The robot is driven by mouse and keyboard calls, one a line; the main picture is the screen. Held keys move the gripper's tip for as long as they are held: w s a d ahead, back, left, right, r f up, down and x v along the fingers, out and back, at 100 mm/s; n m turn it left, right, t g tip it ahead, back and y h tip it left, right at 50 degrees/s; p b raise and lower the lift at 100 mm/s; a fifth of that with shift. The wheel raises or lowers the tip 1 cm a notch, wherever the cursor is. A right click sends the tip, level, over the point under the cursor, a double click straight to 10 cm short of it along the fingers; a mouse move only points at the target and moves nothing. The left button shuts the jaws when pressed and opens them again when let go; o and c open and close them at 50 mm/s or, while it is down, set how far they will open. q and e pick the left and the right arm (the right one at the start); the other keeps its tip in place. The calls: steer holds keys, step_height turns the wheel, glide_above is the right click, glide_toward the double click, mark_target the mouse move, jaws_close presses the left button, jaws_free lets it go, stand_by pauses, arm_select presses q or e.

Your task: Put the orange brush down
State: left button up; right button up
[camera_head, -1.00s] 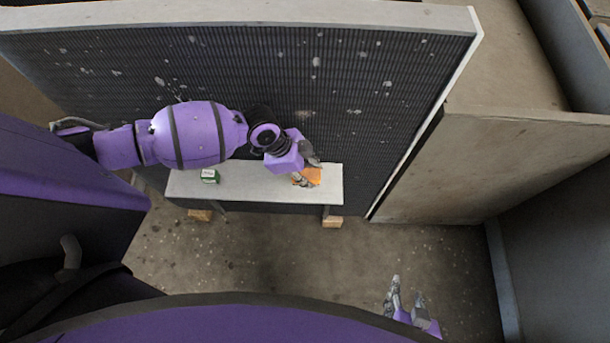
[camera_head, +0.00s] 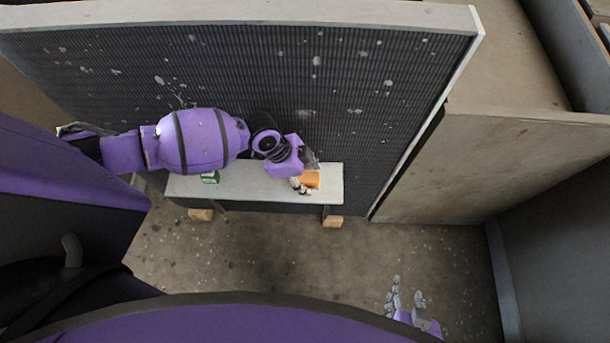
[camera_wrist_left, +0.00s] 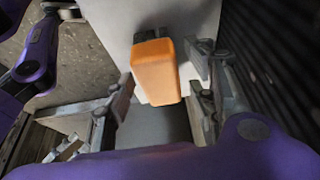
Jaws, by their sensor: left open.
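The orange brush (camera_head: 312,178) is at the right end of the white bench (camera_head: 250,183). In the left wrist view the brush (camera_wrist_left: 156,72) shows its orange block, with a dark part at its far end. My left gripper (camera_head: 308,176) is over the bench at the brush. In the left wrist view its fingers (camera_wrist_left: 160,92) are spread on either side of the brush, with a gap on the left; whether the right finger touches is hard to tell. My right gripper (camera_head: 407,296) is low in the head view, away from the bench, with its fingers apart and nothing between them.
A small green and white box (camera_head: 211,177) stands on the bench's left part. A dark ribbed panel (camera_head: 270,90) rises right behind the bench. A tan wall (camera_head: 490,160) stands to the right. The floor (camera_head: 270,245) in front is clear.

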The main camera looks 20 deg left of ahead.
arm_select(q)
steer(key=v, duration=0.7)
steer(key=shift+s+a+r, duration=0.15)
steer(key=shift+s+r, duration=0.15)
steer(key=s+d+f+n, duration=0.2)
steer(key=s+d+n, duration=0.35)
steer(key=s, duration=0.85)
steer(key=s+a+r+n+g+y, duration=0.1)
steer(key=s+a+r+n+y, duration=0.15)
steer(key=s+a+n, duration=0.4)
steer(key=s+a+r+n+y, duration=0.1)
steer(key=s+a+n+y, duration=0.2)
steer(key=s+a, duration=0.65)
steer(key=w+d+f+t+h+p, duration=0.1)
steer(key=w+d+f+t, duration=0.2)
steer(key=w+t, duration=0.1)
steer(key=w+d+f+t+p, duration=0.2)
steer(key=w+d+f+t, duration=0.1)
steer(key=w, duration=0.3)
steer(key=shift+w+f+m+t+h, duration=0.3)
steer(key=shift+t+h, duration=0.05)
steer(key=shift+t, duration=0.35)
arm_select(e)
steer(key=r, duration=0.2)
steer(key=shift+w+a+r, duration=0.3)
steer(key=shift+a+r, duration=0.05)
steer(key=shift+a, duration=0.05)
steer(key=shift+w+a, duration=0.15)
